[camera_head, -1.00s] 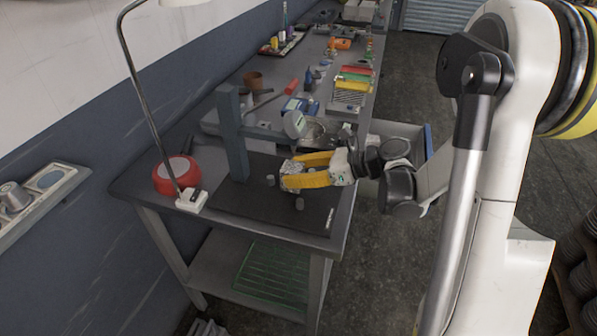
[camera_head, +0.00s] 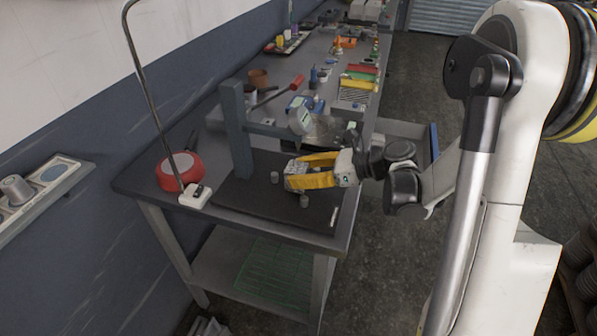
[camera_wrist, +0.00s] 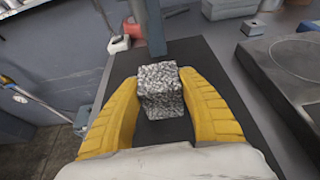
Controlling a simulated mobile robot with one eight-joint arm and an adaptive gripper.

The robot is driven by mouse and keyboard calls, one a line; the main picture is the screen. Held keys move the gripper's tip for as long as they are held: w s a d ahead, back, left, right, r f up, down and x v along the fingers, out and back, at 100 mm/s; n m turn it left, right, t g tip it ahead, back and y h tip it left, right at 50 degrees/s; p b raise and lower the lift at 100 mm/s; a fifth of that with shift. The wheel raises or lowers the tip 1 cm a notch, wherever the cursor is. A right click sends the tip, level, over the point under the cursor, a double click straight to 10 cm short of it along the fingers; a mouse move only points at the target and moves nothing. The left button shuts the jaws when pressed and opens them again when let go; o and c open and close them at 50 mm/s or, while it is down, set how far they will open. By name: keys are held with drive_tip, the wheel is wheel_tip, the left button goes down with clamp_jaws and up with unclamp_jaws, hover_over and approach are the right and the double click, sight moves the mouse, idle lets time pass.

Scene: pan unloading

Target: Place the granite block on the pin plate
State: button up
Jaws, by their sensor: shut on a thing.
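My gripper (camera_wrist: 160,100) is shut on the granite block (camera_wrist: 160,78), a black-and-white speckled block between its two yellow fingers. In the head view my gripper (camera_head: 291,174) holds it over a dark flat plate (camera_head: 255,207) on the near end of the workbench. Small grey pins (camera_head: 274,177) stand on this plate, one on either side of the fingertips; this seems to be the pin plate. The dark plate (camera_wrist: 190,52) also shows behind and below the block in the wrist view. The block's underside is hidden, so I cannot tell whether it touches anything.
A red round object (camera_head: 178,171) and a white box (camera_head: 195,195) lie at the left. Tools and coloured trays crowd the bench farther back.

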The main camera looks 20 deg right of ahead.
drive_tip(key=o, duration=1.5)
drive_tip(key=shift+c, duration=0.2)
drive_tip(key=v, duration=1.2)
drive_tip(key=shift+r, duration=0.1)
drive_tip(key=shift+a, duration=0.1)
